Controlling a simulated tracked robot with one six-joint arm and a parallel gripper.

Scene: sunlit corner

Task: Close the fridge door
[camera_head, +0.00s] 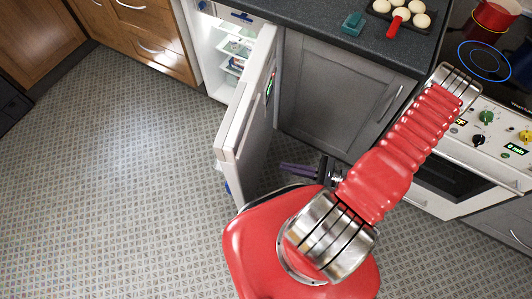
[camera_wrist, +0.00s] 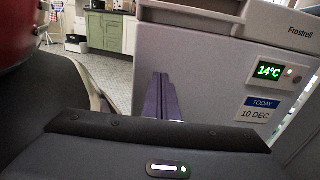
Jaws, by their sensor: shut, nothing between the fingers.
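The white fridge (camera_head: 214,62) stands open under the counter at the top, with its lit shelves showing. Its door (camera_head: 236,128) swings well out into the room, free end toward me. In the wrist view the door's outer face (camera_wrist: 215,75) fills the middle and right, with a 14°C display and a "TODAY 10 DEC" label. My gripper (camera_head: 284,167) has purple fingers and is shut and empty. It is on the outer-face side of the door, low and near the free end. The fingers also show in the wrist view (camera_wrist: 161,78) in front of that face. I cannot tell whether they touch it.
A grey cabinet (camera_head: 335,92) is right of the fridge, and a white oven (camera_head: 455,185) is farther right. A tray of buns (camera_head: 405,12) and a teal item (camera_head: 352,22) sit on the counter. Wooden drawers (camera_head: 150,35) stand left. The tiled floor (camera_head: 110,170) left of the door is clear.

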